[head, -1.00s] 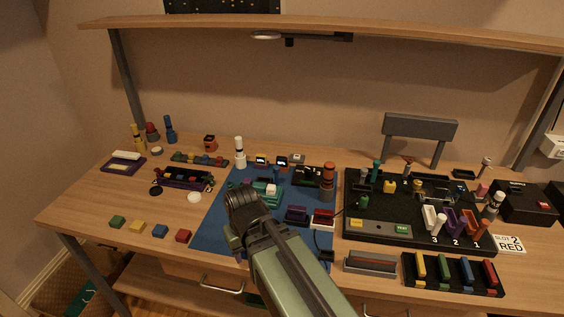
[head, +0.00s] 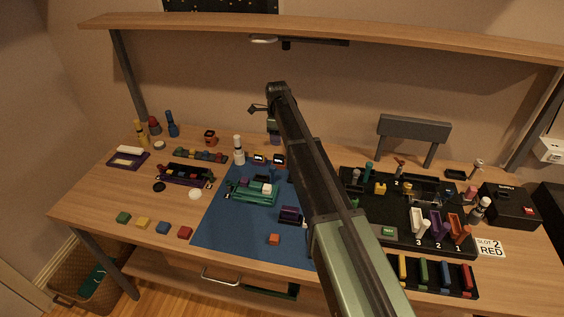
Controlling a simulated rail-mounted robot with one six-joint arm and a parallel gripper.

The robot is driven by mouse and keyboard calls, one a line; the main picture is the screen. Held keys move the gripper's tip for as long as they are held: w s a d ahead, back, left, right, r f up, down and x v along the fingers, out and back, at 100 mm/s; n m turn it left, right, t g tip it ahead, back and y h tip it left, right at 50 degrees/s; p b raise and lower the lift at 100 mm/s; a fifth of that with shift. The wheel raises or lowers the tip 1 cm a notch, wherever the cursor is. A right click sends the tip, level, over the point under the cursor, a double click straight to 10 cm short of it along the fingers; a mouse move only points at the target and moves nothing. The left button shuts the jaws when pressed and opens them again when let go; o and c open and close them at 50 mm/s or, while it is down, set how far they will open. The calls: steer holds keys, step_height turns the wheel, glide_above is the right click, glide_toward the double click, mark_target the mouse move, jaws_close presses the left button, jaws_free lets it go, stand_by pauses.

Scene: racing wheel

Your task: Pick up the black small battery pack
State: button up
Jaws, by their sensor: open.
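My gripper (head: 273,136) is raised high above the back of the bench, in front of the wall and below the shelf. Its fingers are small and partly hidden by my arm, but it looks empty and open. I cannot surely pick out the black small battery pack. My arm crosses the right part of the blue mat (head: 225,228) and hides what lies there. A purple pack-like block (head: 290,214) lies on the mat, left of my arm. A green fixture (head: 252,192) with dark and white parts stands behind it.
A black tray (head: 398,238) with coloured parts stands right of my arm. A rack of coloured bars (head: 437,272) is in front of it. An orange block (head: 274,239) lies on the mat. Several coloured cubes line the front left. The shelf (head: 350,30) overhangs the bench.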

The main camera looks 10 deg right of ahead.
mark_target(278, 155)
step_height(278, 155, down, 11)
steer(key=b, duration=0.9)
steer(key=shift+d+r, duration=0.1)
steer(key=shift+r, duration=0.1)
steer(key=shift+s+r, duration=0.1)
steer(key=shift+r, duration=0.15)
jaws_close()
steer(key=shift+r, duration=0.1)
